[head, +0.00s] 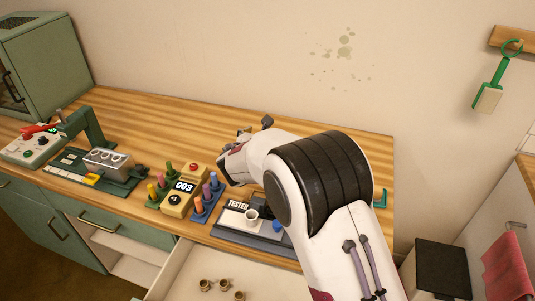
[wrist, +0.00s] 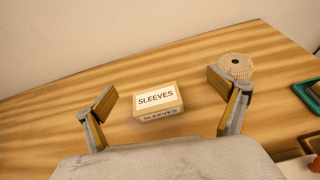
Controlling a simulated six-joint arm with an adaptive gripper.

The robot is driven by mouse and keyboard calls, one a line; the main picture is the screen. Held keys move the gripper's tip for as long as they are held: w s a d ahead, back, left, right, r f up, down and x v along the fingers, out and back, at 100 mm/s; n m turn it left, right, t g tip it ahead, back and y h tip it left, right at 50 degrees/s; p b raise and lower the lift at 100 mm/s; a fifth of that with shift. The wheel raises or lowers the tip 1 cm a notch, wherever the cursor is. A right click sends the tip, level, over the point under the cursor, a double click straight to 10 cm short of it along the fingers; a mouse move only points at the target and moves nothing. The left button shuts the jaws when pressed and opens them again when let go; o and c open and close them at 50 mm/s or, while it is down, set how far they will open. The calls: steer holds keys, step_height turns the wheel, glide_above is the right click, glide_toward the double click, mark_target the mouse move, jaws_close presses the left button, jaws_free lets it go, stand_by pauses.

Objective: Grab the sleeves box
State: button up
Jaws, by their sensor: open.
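The sleeves box (wrist: 158,101) is a small cardboard box with a white label on top reading SLEEVES. It stands on the wooden table in the wrist view, ahead of my gripper (wrist: 165,108) and between the lines of its two fingers. My gripper is open and empty, and neither finger touches the box. In the head view my gripper (head: 254,127) shows only in part over the back of the table. The box is hidden behind my arm there.
A round, ribbed tan object (wrist: 235,66) stands close behind the right finger. A green-rimmed tray (wrist: 308,93) lies at the right. The table left of the box is clear.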

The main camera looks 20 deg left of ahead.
steer(key=a, duration=0.1)
steer(key=a+f+n, duration=0.1)
steer(key=shift+s+a+f+y, duration=0.15)
steer(key=shift+a+f+y, duration=0.15)
steer(key=shift+a, duration=0.05)
steer(key=shift+f, duration=2.9)
steer(key=shift+f, duration=0.7)
steer(key=shift+x, duration=2.45)
steer(key=shift+r, duration=0.1)
steer(key=shift+c, duration=0.4)
steer(key=c, duration=1.2)
